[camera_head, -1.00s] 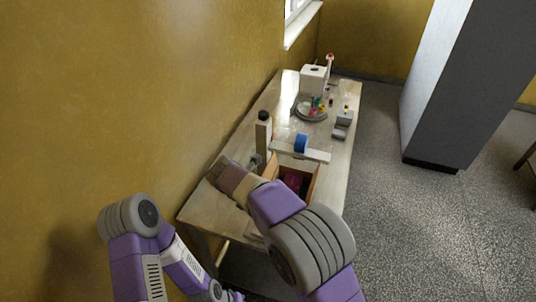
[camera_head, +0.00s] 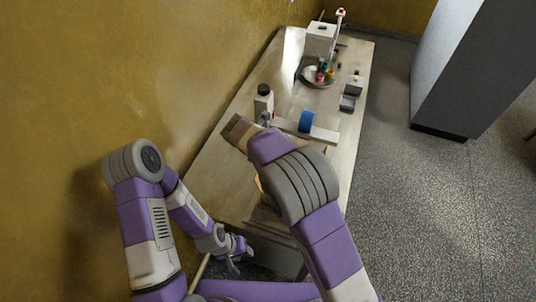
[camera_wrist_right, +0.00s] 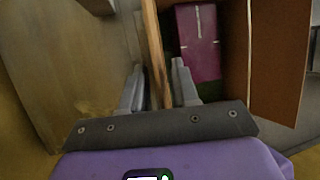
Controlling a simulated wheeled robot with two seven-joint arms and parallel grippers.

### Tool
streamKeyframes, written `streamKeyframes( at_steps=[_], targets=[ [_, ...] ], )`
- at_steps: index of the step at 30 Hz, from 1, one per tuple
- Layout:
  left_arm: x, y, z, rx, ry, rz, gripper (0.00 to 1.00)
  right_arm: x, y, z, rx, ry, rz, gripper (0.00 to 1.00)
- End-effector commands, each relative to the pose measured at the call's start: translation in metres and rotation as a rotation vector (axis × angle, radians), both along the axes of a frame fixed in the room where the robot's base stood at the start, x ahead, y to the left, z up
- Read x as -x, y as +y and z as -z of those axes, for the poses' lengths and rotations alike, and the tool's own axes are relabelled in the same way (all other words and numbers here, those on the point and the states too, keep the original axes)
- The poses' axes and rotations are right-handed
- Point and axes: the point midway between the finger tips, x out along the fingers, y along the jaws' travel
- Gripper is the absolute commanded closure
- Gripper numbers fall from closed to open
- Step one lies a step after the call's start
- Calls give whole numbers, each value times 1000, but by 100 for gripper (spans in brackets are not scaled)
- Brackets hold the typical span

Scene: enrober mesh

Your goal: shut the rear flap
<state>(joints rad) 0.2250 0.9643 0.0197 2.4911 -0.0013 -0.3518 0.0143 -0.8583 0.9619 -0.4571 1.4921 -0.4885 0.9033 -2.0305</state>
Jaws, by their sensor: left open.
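In the right wrist view an open brown box (camera_wrist_right: 278,70) shows its inside, with a magenta packet (camera_wrist_right: 198,40) in it. A thin brown edge (camera_wrist_right: 155,50) runs between the fingers of my right gripper (camera_wrist_right: 158,72). I cannot tell whether this edge is the rear flap or a wall. The fingers stand apart with a small gap on each side of it. In the head view my right arm hides most of the box; a small orange-brown part (camera_head: 261,184) shows beside it. My left gripper (camera_head: 234,264) is open and empty, low at the table's near end.
On the table (camera_head: 225,170) stand a black-capped bottle (camera_head: 264,101), a blue tape roll (camera_head: 306,121), a plate of coloured items (camera_head: 309,79), a white box (camera_head: 320,40) and small grey boxes (camera_head: 348,103). The yellow wall (camera_head: 190,60) borders the left; floor lies open at right.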

Motion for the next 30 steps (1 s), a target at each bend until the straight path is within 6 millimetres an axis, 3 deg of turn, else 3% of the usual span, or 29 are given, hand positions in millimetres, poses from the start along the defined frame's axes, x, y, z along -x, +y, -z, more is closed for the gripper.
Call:
streamKeyframes(
  at_steps=[12,18,30],
  targets=[
    [0,0,0,0,-1,0,57,-3,-4,9,0,0,0,72],
    [0,0,0,0,-1,0,57,-3,-4,9,0,0,0,100],
    [0,0,0,0,0,0,57,-3,-3,9,0,-1,0,100]
  ],
)
